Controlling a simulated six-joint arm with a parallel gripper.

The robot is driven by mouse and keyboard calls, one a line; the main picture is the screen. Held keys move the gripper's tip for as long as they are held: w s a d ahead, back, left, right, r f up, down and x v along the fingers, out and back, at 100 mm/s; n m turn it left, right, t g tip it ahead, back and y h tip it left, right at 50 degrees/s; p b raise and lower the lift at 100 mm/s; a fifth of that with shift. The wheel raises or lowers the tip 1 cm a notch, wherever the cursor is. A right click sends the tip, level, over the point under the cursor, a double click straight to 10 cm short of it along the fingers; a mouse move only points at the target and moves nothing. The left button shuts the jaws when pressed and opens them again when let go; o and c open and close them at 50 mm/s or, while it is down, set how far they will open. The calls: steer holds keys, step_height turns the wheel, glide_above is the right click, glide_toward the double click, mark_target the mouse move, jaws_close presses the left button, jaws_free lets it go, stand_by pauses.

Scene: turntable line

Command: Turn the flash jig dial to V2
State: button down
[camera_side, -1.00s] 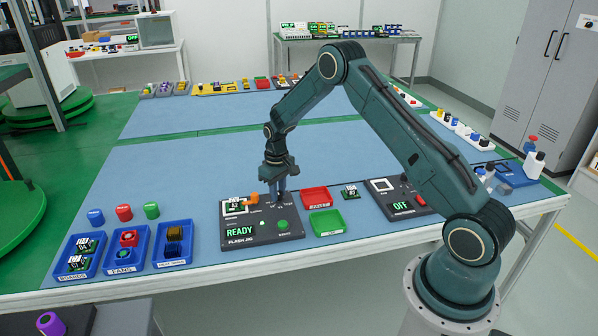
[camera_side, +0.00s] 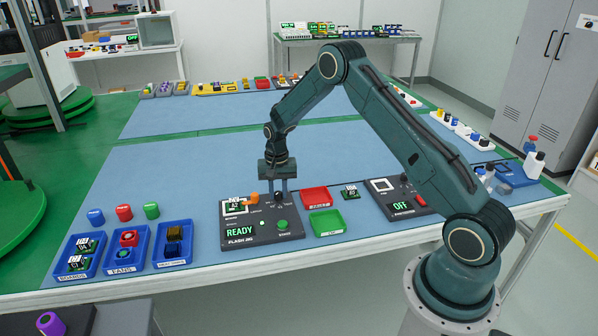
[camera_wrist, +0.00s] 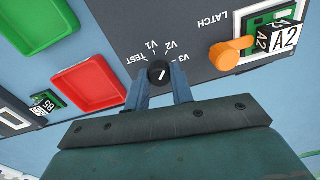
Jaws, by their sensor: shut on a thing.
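The flash jig (camera_side: 262,236) is a dark box on the blue table, with a green READY display. Its black dial (camera_wrist: 158,73) has TEST, V1, V2 and V3 printed around it. My gripper (camera_wrist: 159,90) is shut on the dial, with one finger on each side of it. The white mark on the dial points up and right in the wrist view, on the V2 to V3 side; I cannot tell exactly which label it meets. In the side view my gripper (camera_side: 279,193) comes straight down onto the jig and partly hides the dial.
An orange latch lever (camera_wrist: 229,53) lies beside the dial, by a board marked A2 (camera_wrist: 285,38). A green button (camera_side: 283,224) sits on the jig.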

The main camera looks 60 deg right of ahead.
mark_target(278, 193)
stand_by(0.3)
steer(key=c, duration=1.2)
jaws_free()
step_height(278, 193, up, 14)
